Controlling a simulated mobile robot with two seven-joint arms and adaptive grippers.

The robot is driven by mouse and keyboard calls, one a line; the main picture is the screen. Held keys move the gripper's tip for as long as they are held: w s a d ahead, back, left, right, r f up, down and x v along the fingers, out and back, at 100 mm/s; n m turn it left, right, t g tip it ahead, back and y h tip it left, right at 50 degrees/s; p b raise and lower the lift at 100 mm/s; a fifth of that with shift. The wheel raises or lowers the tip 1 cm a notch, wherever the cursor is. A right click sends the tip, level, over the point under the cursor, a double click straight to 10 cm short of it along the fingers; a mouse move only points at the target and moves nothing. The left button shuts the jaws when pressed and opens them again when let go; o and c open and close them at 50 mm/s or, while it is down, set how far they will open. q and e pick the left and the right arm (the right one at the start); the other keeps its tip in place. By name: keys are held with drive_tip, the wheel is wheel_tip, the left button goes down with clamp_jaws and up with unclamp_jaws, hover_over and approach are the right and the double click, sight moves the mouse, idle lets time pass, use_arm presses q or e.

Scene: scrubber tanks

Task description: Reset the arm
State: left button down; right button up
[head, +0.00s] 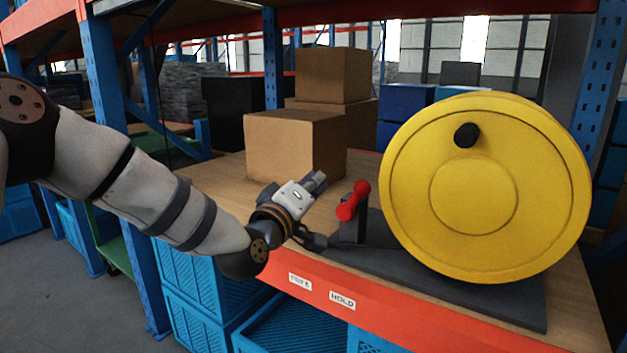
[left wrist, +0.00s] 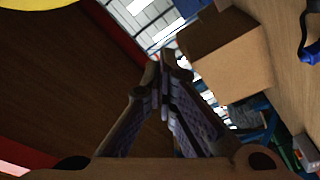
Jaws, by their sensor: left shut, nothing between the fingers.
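My left arm (head: 150,200) reaches in from the left over the shelf edge. My left gripper (head: 318,183) is shut and empty, in front of the cardboard boxes and just left of a red handle (head: 353,201) on a dark post. In the left wrist view the two fingers (left wrist: 165,60) meet at their tips with nothing between them. A large yellow drum (head: 475,195) with a black knob (head: 467,135) stands right of the red handle on a dark base plate (head: 440,290). The gripper looks apart from the handle. My right gripper is not in view.
Cardboard boxes (head: 296,143) stand on the wooden shelf (head: 225,175) behind my gripper. A blue rack upright (head: 103,75) is at the left. An orange shelf edge (head: 320,292) bears two labels. Blue crates (head: 200,300) are below it.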

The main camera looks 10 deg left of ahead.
use_arm(q)
drive_tip(key=shift+s+d, duration=0.1)
drive_tip(key=shift+s, duration=0.1)
drive_tip(key=s+f+m+g, duration=0.1)
drive_tip(key=s+f+g, duration=0.3)
drive_tip(key=s+f, duration=0.5)
drive_tip(key=s+f+m+g, duration=0.25)
drive_tip(key=s+f, duration=0.25)
drive_tip(key=f, duration=0.8)
drive_tip(key=s+f+m+g, duration=0.1)
drive_tip(key=s+f+g, duration=0.3)
drive_tip(key=s+f, duration=0.5)
drive_tip(key=s+a+f+m+g+y, duration=0.1)
drive_tip(key=s+a+f+g, duration=0.1)
drive_tip(key=s, duration=0.9)
drive_tip(key=s+a+f+m+g+y+p, duration=0.1)
drive_tip(key=s+a+f+g, duration=0.2)
drive_tip(key=s, duration=0.9)
drive_tip(key=s+a+f+m+g+y, duration=0.1)
drive_tip(key=s+a+f+g+y, duration=0.1)
drive_tip(key=s+g, duration=0.4)
drive_tip(key=s+a+f, duration=0.1)
drive_tip(key=s+f, duration=0.1)
drive_tip(key=s, duration=0.3)
drive_tip(key=shift+s, duration=0.15)
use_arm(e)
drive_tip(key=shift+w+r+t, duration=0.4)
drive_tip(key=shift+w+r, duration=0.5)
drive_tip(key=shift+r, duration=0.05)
